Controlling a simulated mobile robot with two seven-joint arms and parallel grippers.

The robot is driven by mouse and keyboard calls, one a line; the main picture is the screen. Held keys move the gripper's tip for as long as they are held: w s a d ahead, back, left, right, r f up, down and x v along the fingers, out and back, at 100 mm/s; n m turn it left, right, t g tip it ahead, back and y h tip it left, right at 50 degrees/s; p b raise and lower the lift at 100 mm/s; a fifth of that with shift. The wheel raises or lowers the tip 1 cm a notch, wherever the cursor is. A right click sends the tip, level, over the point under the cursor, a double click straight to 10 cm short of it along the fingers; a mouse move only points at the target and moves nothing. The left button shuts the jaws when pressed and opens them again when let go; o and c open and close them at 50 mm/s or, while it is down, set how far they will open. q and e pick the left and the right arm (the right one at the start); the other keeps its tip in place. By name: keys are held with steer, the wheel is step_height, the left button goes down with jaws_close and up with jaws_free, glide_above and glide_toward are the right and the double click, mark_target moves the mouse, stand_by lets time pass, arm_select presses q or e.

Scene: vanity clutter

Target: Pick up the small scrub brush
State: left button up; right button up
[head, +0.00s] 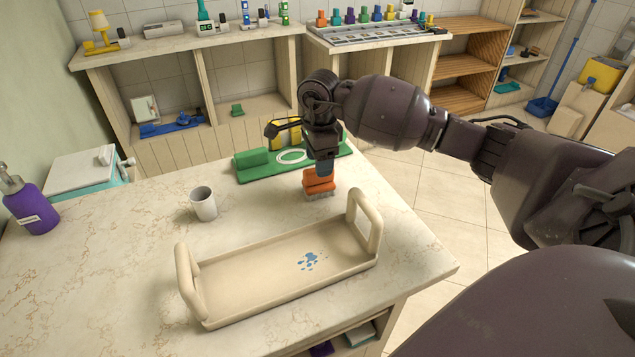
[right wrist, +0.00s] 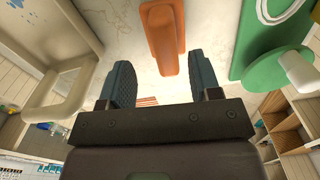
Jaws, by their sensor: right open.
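The small scrub brush (head: 319,183) has an orange body and pale bristles. It stands bristles down on the marble-look counter (head: 130,290), behind the tray's right end. My right gripper (head: 323,168) points down right above it and hides part of its top. In the right wrist view the orange brush (right wrist: 164,38) lies in line with the gap between the two open fingers (right wrist: 163,76). Its near end shows between their tips, with space on both sides. I cannot tell how far it is below them. My left gripper is not in view.
A beige tray (head: 240,310) with two raised handles and blue spots stands in front. A white cup (head: 203,204) is left of the brush. A green holder (head: 252,163) lies close behind it. A purple bottle (head: 32,208) stands far left.

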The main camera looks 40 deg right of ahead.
steer(key=shift+f, duration=0.4)
steer(key=f, duration=0.3)
steer(key=shift+w+d+f+b, duration=0.1)
steer(key=shift+w+f+b, duration=0.1)
steer(key=shift+w+b, duration=0.1)
steer(key=shift+f, duration=0.5)
steer(key=shift+c, duration=0.3)
steer(key=c, duration=0.5)
steer(key=shift+r, duration=0.1)
steer(key=shift+c, duration=0.2)
step_height(320, 180, up, 20)
steer(key=p, duration=0.2)
